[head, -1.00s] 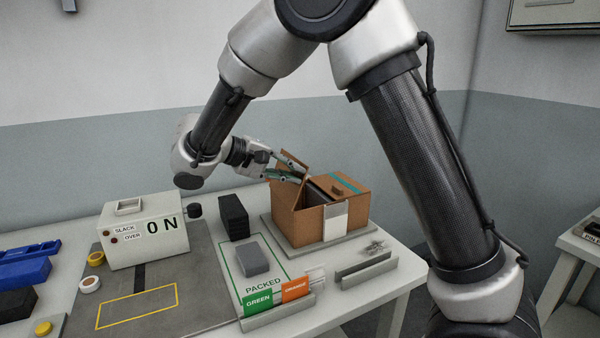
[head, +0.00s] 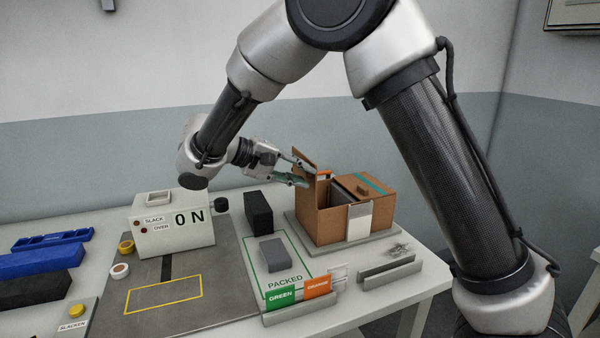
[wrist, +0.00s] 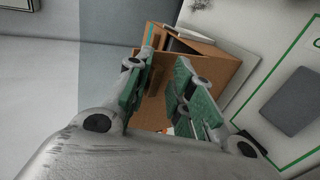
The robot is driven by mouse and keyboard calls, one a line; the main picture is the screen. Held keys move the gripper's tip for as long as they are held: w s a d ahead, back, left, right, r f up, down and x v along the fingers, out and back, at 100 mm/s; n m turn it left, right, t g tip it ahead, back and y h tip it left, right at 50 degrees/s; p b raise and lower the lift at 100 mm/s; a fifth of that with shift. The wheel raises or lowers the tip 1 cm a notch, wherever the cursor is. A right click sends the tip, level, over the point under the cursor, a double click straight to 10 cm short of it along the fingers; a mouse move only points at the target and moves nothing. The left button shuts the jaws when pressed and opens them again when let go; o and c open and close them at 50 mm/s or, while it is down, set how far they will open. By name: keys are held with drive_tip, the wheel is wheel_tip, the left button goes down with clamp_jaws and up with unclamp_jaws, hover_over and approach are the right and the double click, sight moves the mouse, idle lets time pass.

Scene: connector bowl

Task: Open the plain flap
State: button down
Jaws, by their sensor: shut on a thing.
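The cardboard box (head: 330,225) stands on a grey pad at the back right of the table. Its plain flap (head: 302,157), on the left side, stands raised with the box partly open. My gripper (head: 306,174) comes in from the left and is shut on this flap. In the wrist view the flap (wrist: 154,100) shows between the two green-padded fingers, with the box behind. The other flap (head: 375,187), with a teal tape strip, lies closed on the right. A dark panel edge and a bit of orange show in the opening; the rest inside is hidden.
A black block (head: 258,212) and a grey block (head: 274,254) stand left of the box. Green and orange cards (head: 281,297) stand in front. A metal rail (head: 390,269) lies right of the cards.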

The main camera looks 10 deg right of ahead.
drive_tip(key=shift+s+d+f, duration=0.1)
drive_tip(key=shift+s+f, duration=0.1)
drive_tip(key=shift+f, duration=0.4)
drive_tip(key=c, duration=1.6)
unclamp_jaws()
drive_tip(key=shift+o, duration=0.6)
drive_tip(key=shift+w+f, duration=0.1)
drive_tip(key=shift+w, duration=0.05)
drive_tip(key=v, duration=1.2)
drive_tip(key=shift+r, duration=0.35)
drive_tip(key=shift+w, duration=0.1)
